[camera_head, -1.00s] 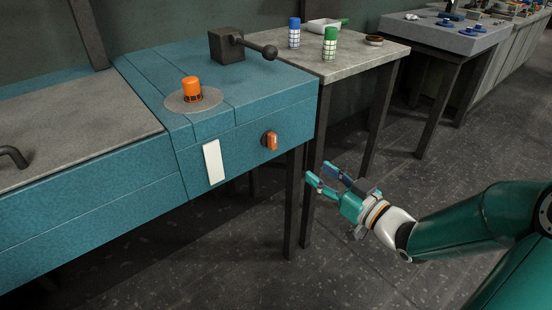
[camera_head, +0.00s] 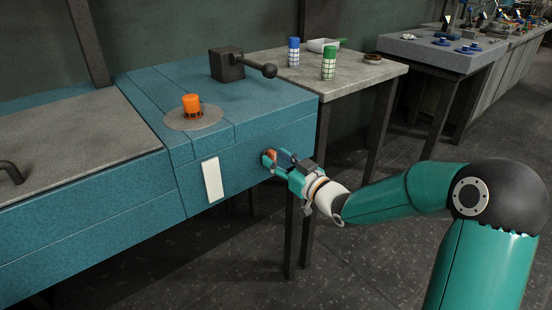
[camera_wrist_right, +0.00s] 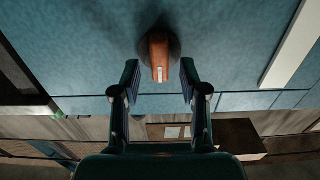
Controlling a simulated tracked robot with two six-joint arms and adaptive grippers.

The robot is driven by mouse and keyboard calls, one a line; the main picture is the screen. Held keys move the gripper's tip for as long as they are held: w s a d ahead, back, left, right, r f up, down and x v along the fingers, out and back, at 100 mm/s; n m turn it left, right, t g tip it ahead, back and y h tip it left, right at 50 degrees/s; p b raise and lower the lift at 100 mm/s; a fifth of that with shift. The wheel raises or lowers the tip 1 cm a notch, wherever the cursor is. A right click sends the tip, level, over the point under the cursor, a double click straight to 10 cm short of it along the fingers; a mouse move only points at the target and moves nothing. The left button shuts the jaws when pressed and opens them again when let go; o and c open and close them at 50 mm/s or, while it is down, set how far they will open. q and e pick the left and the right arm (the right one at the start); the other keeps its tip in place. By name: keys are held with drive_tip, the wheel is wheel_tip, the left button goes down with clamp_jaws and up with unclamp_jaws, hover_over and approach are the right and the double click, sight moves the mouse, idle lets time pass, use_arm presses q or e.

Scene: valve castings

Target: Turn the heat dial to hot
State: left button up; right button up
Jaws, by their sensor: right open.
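The heat dial (camera_head: 270,155) is an orange knob on the front face of the blue cabinet, near its right end. In the right wrist view the dial (camera_wrist_right: 159,58) shows as an orange bar with a pale mark at its lower end, on a dark round base. My right gripper (camera_head: 275,162) is at the dial and partly hides it in the head view. In the right wrist view its two fingers (camera_wrist_right: 160,82) are open, one to each side of the dial's lower end, with gaps between. My left gripper is in neither view.
An orange knob (camera_head: 192,106) stands on a round plate on the cabinet top (camera_head: 255,104). A dark block with a ball-ended lever (camera_head: 228,64) is behind it. A white plate (camera_head: 212,180) is on the front face. Blue and green canisters stand on the grey table (camera_head: 350,76).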

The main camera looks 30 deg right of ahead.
drive_tip(key=shift+w, duration=0.6)
clamp_jaws()
